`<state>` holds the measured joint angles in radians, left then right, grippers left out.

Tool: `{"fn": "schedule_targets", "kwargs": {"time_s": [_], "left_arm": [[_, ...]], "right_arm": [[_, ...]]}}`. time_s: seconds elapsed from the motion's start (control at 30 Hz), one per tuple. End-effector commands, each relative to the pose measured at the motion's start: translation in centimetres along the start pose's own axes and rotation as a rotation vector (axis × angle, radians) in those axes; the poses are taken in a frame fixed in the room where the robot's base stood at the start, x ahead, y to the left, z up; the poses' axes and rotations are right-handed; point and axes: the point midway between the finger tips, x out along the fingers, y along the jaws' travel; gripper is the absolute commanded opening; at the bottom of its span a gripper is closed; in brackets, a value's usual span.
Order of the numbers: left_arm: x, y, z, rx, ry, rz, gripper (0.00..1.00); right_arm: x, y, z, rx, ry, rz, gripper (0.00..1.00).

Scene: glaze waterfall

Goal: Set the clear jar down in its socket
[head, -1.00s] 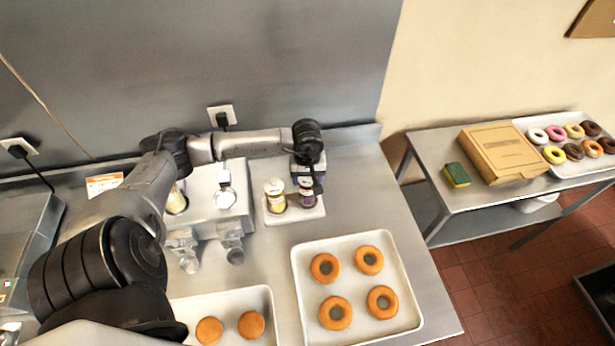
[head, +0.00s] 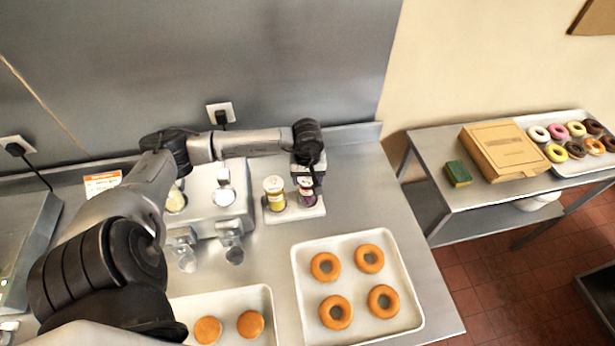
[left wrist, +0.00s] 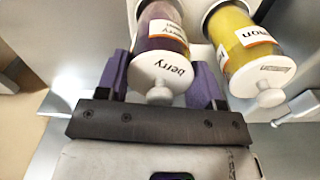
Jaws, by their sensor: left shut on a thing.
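The berry jar (left wrist: 160,50) is a clear jar with purple contents and a white knobbed lid lettered "berry". It also shows in the head view (head: 306,192), at the right end of a pale two-socket holder (head: 296,213). My left gripper (left wrist: 163,82) is shut on the jar, with a purple finger on each side near the lid. In the left wrist view the jar's far end is at a white socket ring. I cannot tell whether it is fully seated. My right gripper is not in view.
A yellow lemon jar (head: 274,194) stands close to the left in the same holder. A steel dispenser (head: 218,205) stands further left. A tray of ring doughnuts (head: 350,290) and another tray (head: 262,300) lie in front. Some counter is bare between holder and trays.

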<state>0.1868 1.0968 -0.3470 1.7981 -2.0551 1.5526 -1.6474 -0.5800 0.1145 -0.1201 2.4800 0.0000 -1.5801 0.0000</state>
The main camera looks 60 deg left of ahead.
Motion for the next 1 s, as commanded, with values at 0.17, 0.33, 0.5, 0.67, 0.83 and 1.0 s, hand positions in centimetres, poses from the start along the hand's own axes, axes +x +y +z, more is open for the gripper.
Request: {"fn": "schedule_targets", "kwargs": {"time_s": [0.17,0.33,0.5,0.67,0.83,1.0], "left_arm": [[0.0,0.0,0.0,0.0,0.001,0.002,0.65],[0.1,0.0,0.0,0.0,0.001,0.001,0.81],[0.1,0.0,0.0,0.0,0.0,0.0,0.91],[0.2,0.0,0.0,0.0,-0.001,-0.001,0.91],[-1.1,0.1,-0.1,0.001,0.003,0.002,0.91],[-4.1,0.1,-0.1,0.001,0.006,0.003,0.91]], "right_arm": [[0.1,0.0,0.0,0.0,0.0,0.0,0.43],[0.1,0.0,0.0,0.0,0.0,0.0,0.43],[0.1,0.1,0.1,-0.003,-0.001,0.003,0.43],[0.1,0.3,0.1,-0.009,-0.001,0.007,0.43],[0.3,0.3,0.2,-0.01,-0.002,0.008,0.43],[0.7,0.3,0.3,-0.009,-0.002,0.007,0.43]]}}
